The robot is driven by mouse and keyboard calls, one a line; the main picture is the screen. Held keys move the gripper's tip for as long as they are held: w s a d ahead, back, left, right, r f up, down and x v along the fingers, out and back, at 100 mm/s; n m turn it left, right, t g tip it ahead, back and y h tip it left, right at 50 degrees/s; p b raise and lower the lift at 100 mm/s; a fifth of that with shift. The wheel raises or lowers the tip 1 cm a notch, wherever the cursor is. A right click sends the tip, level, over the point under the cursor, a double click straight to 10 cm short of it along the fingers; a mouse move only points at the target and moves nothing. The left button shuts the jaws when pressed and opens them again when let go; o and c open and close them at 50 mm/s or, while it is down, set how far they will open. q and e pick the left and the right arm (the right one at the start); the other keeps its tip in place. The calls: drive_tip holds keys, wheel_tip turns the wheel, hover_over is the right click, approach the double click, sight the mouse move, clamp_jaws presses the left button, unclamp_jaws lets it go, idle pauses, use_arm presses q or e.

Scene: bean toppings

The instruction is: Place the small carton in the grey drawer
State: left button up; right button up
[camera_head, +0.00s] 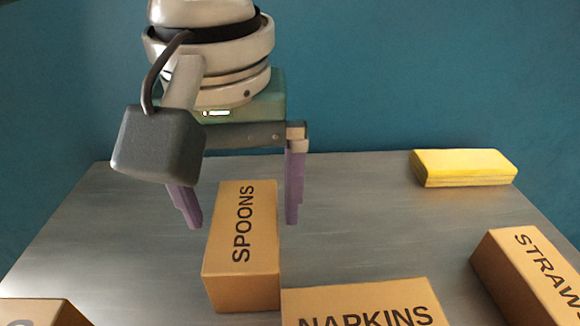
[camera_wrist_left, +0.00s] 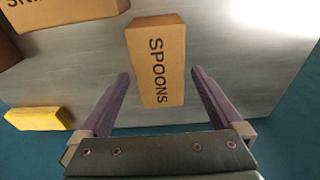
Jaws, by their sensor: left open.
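A small brown carton marked SPOONS (camera_head: 240,245) lies on the grey metal table top near the middle of the head view. It also shows in the left wrist view (camera_wrist_left: 157,62). My left gripper (camera_head: 243,223) is open above the far part of this carton, pointing down, with one purple finger on each side. In the wrist view the fingers (camera_wrist_left: 160,74) stand apart on either side of the carton's end, and a gap shows on both sides. The gripper holds nothing. My right gripper and the grey drawer are not in view.
A NAPKINS carton (camera_head: 365,303) is close in front of the SPOONS carton. A STRAWS carton (camera_head: 530,275) stands at the right, and another carton (camera_head: 40,312) is cut off at bottom left. A yellow block (camera_head: 463,167) lies at the back right. The table (camera_head: 350,205) is clear between.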

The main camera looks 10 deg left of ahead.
use_arm(q)
wheel_tip(320, 180, down, 3)
drive_tip(key=shift+w+r, duration=0.1)
drive_tip(key=shift+w, duration=0.05)
drive_tip(key=c, duration=1.5)
